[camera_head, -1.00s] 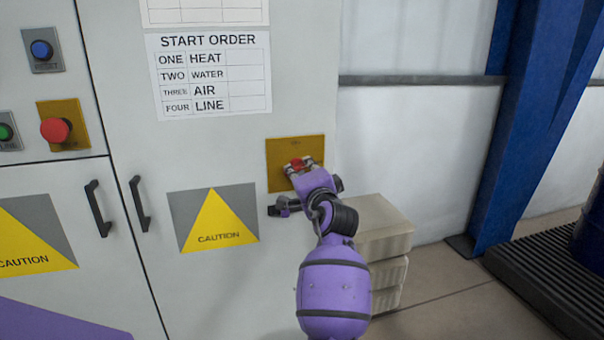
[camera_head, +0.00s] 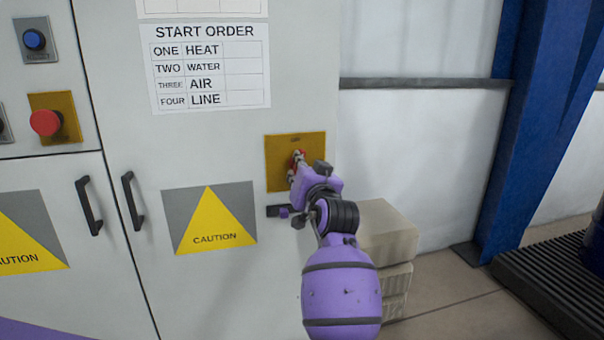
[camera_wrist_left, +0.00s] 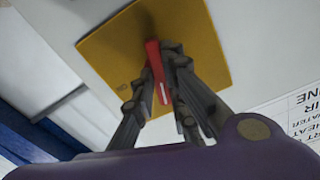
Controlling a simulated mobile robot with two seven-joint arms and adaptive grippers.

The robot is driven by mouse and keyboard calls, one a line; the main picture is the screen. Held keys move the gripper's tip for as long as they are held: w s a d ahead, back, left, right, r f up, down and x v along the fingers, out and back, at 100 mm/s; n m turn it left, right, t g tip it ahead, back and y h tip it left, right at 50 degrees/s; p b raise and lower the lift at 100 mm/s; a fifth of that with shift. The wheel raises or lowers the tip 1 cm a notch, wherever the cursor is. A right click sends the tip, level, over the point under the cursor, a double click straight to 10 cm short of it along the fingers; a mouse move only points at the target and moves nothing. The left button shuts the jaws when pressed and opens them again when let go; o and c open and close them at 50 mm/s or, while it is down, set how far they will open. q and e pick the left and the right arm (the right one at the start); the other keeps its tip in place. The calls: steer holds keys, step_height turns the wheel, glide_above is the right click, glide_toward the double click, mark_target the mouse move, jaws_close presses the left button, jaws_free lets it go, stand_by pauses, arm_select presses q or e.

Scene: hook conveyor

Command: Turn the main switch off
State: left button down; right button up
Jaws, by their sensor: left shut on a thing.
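The main switch is a red handle (camera_head: 298,157) on a yellow plate (camera_head: 282,174) on the grey cabinet's right door. In the head view the handle is mostly hidden by my left gripper (camera_head: 297,166). In the left wrist view the red handle (camera_wrist_left: 157,72) stands between the two dark fingers of my left gripper (camera_wrist_left: 160,85), in front of the yellow plate (camera_wrist_left: 205,45). My left gripper is shut on the red handle. The plate's small lettering is too blurred to read. My right gripper is not in view.
A red push button (camera_head: 46,122) and a blue button (camera_head: 34,40) sit at the left of the cabinet. Black door handles (camera_head: 133,200) stand out beside the caution sign (camera_head: 210,222). Beige blocks (camera_head: 385,230) are stacked on the floor right of the cabinet.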

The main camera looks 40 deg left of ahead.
arm_select(q)
steer(key=n+b, duration=0.1)
steer(key=n, duration=0.2)
steer(key=shift+f, duration=0.1)
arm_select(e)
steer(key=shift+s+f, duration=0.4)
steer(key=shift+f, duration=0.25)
arm_select(q)
steer(key=shift+n, duration=0.4)
steer(key=c, duration=1.8)
jaws_free()
steer(key=shift+o, duration=0.2)
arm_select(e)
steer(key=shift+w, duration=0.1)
arm_select(q)
steer(key=v, duration=1.2)
